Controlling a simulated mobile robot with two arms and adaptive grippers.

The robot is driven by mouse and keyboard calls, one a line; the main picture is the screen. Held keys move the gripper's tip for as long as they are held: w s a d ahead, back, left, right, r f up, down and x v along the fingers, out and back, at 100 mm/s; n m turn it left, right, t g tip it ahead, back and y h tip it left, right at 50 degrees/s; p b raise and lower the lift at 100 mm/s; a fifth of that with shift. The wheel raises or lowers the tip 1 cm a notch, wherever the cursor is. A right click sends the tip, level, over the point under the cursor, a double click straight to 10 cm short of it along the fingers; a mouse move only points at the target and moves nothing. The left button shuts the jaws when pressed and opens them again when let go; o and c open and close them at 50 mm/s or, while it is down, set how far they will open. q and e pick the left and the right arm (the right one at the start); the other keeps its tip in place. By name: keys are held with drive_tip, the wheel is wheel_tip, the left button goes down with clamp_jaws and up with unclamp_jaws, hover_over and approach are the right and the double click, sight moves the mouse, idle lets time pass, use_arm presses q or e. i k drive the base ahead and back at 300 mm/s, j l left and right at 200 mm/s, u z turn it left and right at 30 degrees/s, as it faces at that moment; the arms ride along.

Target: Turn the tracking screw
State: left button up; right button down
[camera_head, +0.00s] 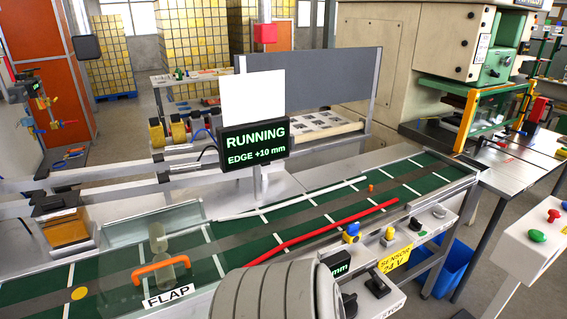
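No part is marked as the tracking screw, and I cannot tell which one it is. The belt conveyor (310,209) has a green surface with white cross lines and a dark stripe along its middle. A black display (254,144) above it reads "RUNNING" and "EDGE +10 mm". On the belt's near side are a blue and yellow knob (351,233), a yellow button (390,234) and a dark knob (414,224). A small display (340,268) ending in "mm" is partly hidden by a grey ribbed rounded shape in front. Neither gripper is in view.
A clear cover with an orange handle (160,264) and a "FLAP" label (170,297) spans the belt at left. A red strip (322,233) runs along the near belt edge. A blue bin (455,268) stands under the right end. A press (490,70) stands behind right.

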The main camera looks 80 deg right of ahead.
sight(439, 213)
drive_tip(key=z, duration=3.8)
